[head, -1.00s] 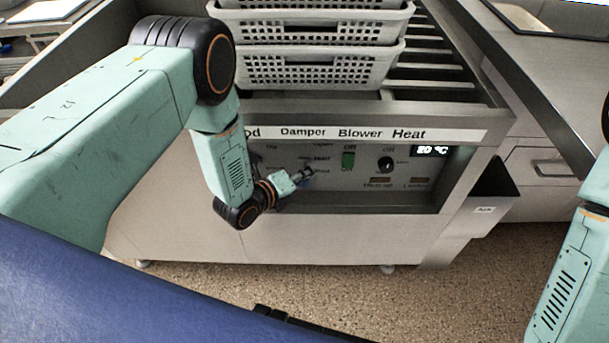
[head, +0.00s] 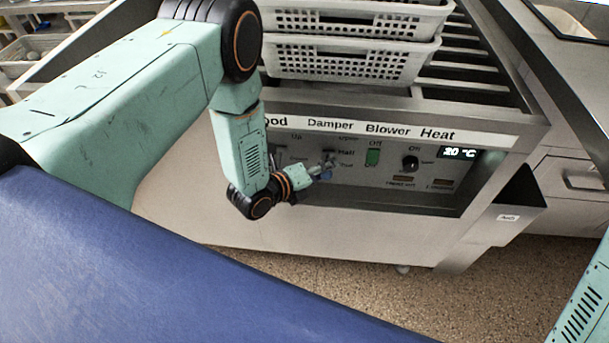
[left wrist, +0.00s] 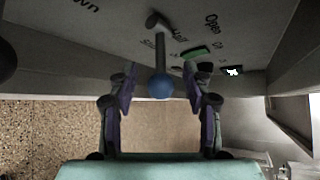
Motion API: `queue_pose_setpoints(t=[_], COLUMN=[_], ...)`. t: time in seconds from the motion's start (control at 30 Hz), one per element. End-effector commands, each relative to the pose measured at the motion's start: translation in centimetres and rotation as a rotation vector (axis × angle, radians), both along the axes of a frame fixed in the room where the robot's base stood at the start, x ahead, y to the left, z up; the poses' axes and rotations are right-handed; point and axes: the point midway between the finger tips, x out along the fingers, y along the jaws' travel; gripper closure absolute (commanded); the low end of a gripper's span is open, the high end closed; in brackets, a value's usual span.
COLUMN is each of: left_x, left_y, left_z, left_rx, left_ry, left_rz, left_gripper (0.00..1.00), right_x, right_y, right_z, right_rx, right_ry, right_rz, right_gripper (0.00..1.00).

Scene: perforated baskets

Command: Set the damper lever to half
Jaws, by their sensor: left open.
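The damper lever (left wrist: 161,55) is a dark stalk with a blue ball knob (left wrist: 160,86) at its end, in the left wrist view. Labels reading Open, Half and a partly hidden Shut run beside its base. I cannot tell its exact setting. My left gripper (left wrist: 162,97) is open, with one finger on each side of the knob; contact does not show. In the head view my left gripper (head: 322,172) is at the Damper column of the control panel (head: 345,190), partly covering the lever. My right gripper is out of view.
A green Blower switch (head: 373,157), a black Heat knob (head: 410,163) and a 20 °C display (head: 459,153) lie right of the lever. White perforated baskets (head: 350,62) stack above the panel. A dark bin (head: 515,205) hangs at the right.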

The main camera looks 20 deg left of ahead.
Motion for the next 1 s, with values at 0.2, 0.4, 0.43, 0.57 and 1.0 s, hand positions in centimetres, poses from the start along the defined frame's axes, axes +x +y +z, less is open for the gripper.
queue_pose_setpoints(t=[0.2,0.4,0.43,0.57,1.0], left_x=[-3.4,-6.4,-6.7,-7.7,-8.3], left_y=[1.7,3.1,3.3,3.7,3.8], left_z=[1.7,3.2,3.3,3.8,4.1], left_rx=[-0.003,-0.002,-0.002,-0.001,-0.001], left_ry=[0.002,0.001,0.002,0.001,0.000], left_rz=[0.007,0.007,0.006,0.004,0.001], left_gripper=[0.50,0.50,0.50,0.50,0.50], right_x=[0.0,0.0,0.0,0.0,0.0], right_y=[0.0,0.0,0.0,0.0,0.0], right_z=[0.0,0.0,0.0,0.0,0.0], right_rx=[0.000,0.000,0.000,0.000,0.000], right_ry=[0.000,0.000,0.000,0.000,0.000], right_rz=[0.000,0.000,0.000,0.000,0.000], right_gripper=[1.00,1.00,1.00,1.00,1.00])
